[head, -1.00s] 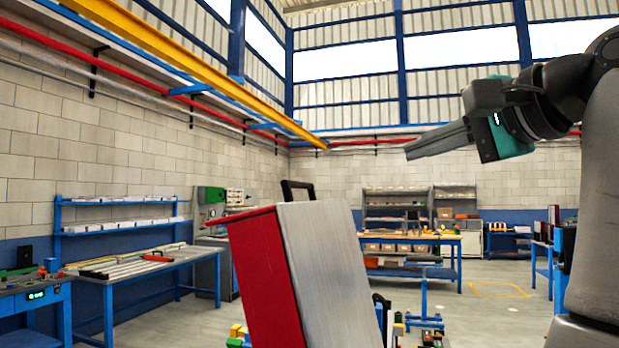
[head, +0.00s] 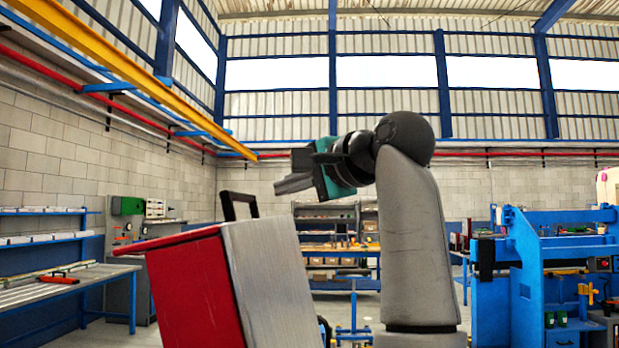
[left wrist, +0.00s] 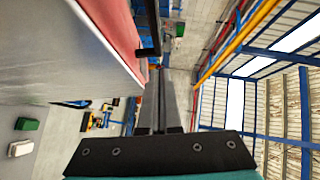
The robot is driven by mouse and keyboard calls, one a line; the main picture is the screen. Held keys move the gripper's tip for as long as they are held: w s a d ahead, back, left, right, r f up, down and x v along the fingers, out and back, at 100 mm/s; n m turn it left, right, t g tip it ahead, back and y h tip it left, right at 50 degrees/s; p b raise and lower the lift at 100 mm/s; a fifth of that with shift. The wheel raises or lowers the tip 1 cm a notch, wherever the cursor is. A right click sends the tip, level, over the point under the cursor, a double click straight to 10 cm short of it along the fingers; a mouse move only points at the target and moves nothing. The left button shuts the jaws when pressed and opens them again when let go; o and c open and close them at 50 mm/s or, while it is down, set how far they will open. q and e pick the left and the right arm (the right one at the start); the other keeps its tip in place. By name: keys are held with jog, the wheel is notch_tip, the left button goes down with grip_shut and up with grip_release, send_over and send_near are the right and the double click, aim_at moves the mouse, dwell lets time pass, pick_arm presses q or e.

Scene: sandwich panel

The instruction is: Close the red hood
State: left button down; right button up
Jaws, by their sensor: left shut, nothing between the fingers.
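The red hood (head: 197,285) is a red panel on a tilted box whose broad side (head: 270,285) is grey, at lower left in the head view. A black handle (head: 238,204) stands up from its top edge. My left gripper (head: 277,187) is shut and empty, just right of the handle and slightly above the box's top right corner. In the left wrist view, the shut fingers (left wrist: 161,75) point past the box, beside the black handle (left wrist: 151,28) and the red surface (left wrist: 112,28); no contact is clear. My right gripper is not in view.
A blue machine (head: 545,265) stands at the right. A workbench with a rail-like load (head: 65,285) is at the left, and shelves (head: 335,225) stand at the back. Open air surrounds the top of the box.

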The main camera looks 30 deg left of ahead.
aim_at(250, 197)
pick_arm(q)
jog(key=s+a, duration=0.1)
jog(key=a, duration=0.1)
jog(key=shift+s+a+f+b, duration=0.3)
jog(key=shift+s+a+f, duration=0.05)
jog(key=shift+a+f, duration=0.05)
jog(key=shift+s+a, duration=0.1)
jog(key=shift+a, duration=0.15)
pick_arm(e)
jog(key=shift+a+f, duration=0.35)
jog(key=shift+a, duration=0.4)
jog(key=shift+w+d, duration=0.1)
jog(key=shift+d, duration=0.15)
